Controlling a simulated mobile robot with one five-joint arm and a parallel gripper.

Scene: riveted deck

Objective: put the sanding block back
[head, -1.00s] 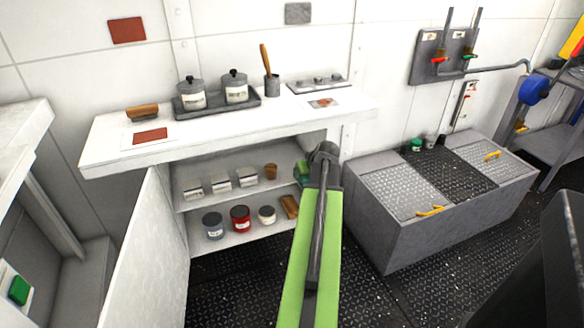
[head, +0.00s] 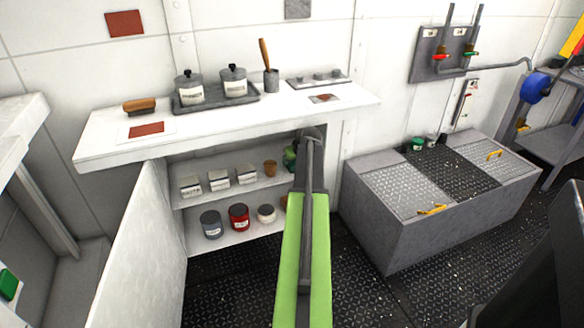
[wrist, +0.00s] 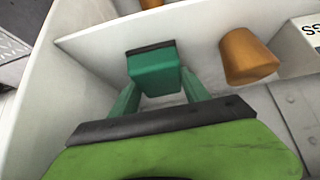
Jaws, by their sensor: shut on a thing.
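The sanding block (wrist: 152,68) is a green block with a dark face along its far edge. My gripper (wrist: 158,84) is shut on it, with a green finger on each side. In the head view a bit of green (head: 290,155) shows beside the end of my arm, at the right end of the cabinet's upper shelf (head: 225,191). My arm hides most of it there. An orange-brown cup (wrist: 248,56) stands to the right of the block in the wrist view and also shows in the head view (head: 270,168). I cannot tell whether the block touches the shelf.
The cabinet door (head: 130,250) stands open at left. Several white boxes (head: 218,180) line the upper shelf. Jars (head: 238,217) stand on the shelf below. The counter (head: 200,125) above holds a tray with canisters and a brush. A grey chest (head: 400,225) stands to the right.

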